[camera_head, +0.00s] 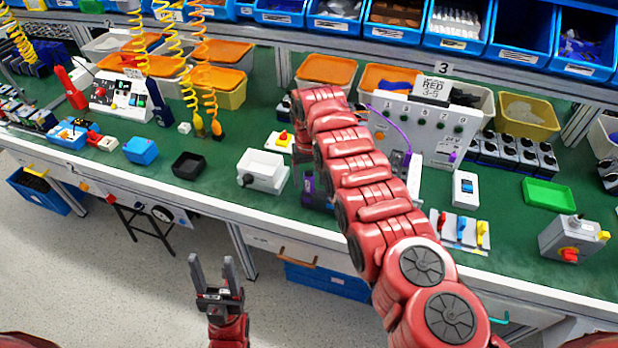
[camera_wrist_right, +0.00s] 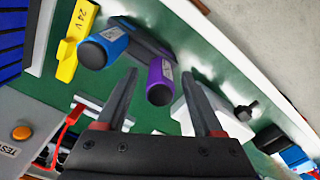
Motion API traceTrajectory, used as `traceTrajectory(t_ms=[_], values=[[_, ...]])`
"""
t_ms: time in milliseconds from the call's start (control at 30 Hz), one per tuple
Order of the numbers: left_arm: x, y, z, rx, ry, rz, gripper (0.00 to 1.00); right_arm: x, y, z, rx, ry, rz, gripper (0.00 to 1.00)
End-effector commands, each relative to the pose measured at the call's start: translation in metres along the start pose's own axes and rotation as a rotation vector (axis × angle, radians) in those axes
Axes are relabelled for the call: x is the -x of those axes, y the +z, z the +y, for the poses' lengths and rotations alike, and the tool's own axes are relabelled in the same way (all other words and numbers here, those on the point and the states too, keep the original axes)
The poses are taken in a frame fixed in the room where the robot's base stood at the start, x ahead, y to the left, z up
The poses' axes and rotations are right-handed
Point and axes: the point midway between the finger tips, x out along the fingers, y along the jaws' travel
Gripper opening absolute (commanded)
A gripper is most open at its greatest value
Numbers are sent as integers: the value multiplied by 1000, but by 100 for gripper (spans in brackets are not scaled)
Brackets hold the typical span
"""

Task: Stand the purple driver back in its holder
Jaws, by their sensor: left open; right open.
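The purple driver (camera_wrist_right: 160,80) shows in the right wrist view as a purple handle with a dark end facing the camera. A blue-handled driver (camera_wrist_right: 103,47) is beside it. Both handles come out of a dark block (camera_wrist_right: 150,45), which looks like the holder; how deep the purple one sits in it I cannot tell. My right gripper (camera_wrist_right: 160,92) is open, the purple handle between or just beyond its fingertips; contact is unclear. In the head view a bit of purple (camera_head: 307,186) shows beside my right arm, mostly hidden. My left gripper (camera_head: 212,262) is open and empty, in front of the bench.
A white box (camera_head: 262,171) with a black knob stands left of my right gripper. A yellow 24 V piece (camera_wrist_right: 76,40) lies beside the blue handle. A grey test panel (camera_head: 420,122) stands behind. A black tray (camera_head: 188,165) and a blue box (camera_head: 141,150) are further left.

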Motion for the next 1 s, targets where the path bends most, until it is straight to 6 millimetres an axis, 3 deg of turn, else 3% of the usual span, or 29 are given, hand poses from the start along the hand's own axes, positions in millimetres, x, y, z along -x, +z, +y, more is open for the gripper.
traceTrajectory(t_ms=[267,433,633,933,1000], values=[[-1,0,0,0,0,0,56,14,0,1,-1,0,-1,69],[5,1,0,0,0,0,56,41,-1,0,0,0,4,69],[16,3,1,0,0,0,56,87,-1,0,0,0,4,69],[5,1,0,0,0,0,56,119,1,-1,0,-1,-2,69],[-13,-2,-1,0,0,0,56,134,0,0,-1,0,0,69]])
